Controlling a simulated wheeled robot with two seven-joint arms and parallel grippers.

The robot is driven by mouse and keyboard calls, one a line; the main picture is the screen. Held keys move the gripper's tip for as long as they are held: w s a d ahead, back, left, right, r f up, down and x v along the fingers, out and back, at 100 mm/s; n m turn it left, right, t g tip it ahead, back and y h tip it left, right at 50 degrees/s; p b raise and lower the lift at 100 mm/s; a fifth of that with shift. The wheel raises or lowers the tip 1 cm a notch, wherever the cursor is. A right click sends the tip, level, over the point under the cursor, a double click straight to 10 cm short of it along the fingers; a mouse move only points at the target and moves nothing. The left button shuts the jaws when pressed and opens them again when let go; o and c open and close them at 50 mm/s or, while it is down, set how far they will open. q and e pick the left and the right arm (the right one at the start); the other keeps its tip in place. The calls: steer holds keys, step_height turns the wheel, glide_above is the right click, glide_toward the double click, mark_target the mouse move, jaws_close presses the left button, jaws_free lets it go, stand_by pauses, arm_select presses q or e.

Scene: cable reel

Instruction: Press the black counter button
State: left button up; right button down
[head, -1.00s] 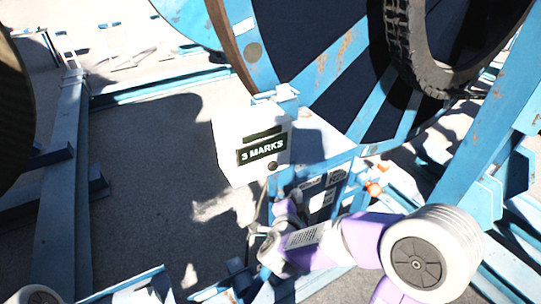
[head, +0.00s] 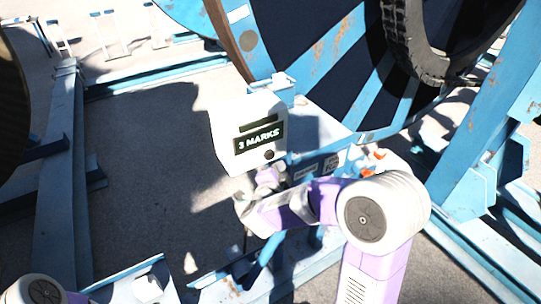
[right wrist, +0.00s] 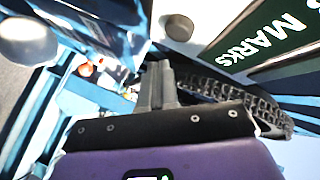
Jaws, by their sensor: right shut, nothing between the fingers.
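The black counter button (head: 269,155) is a small round knob low on the right of the white counter box (head: 232,130). The box has a dark sign reading "3 MARKS" (head: 259,138). My right gripper (head: 269,175) is just below the button in the head view, with its fingers shut and empty. In the right wrist view, the shut fingers (right wrist: 158,85) point towards a dark round knob (right wrist: 178,27), which looks like the button, beside the sign (right wrist: 262,45). A gap shows between fingers and knob. My left gripper is out of view.
The big cable reel (head: 340,75) with its blue spokes stands behind the box. Blue frame beams (head: 460,170) rise on the right. A blue beam (head: 62,180) runs along the left. Open concrete floor (head: 140,190) lies left of the box.

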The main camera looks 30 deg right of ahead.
steer(key=shift+w+a, duration=0.1)
steer(key=shift+w, duration=0.8)
stand_by(1.4)
steer(key=shift+w, duration=0.45)
steer(key=shift+w, duration=0.55)
stand_by(0.7)
steer(key=shift+s, duration=0.15)
steer(key=shift+s+b, duration=0.35)
steer(key=shift+s, duration=0.5)
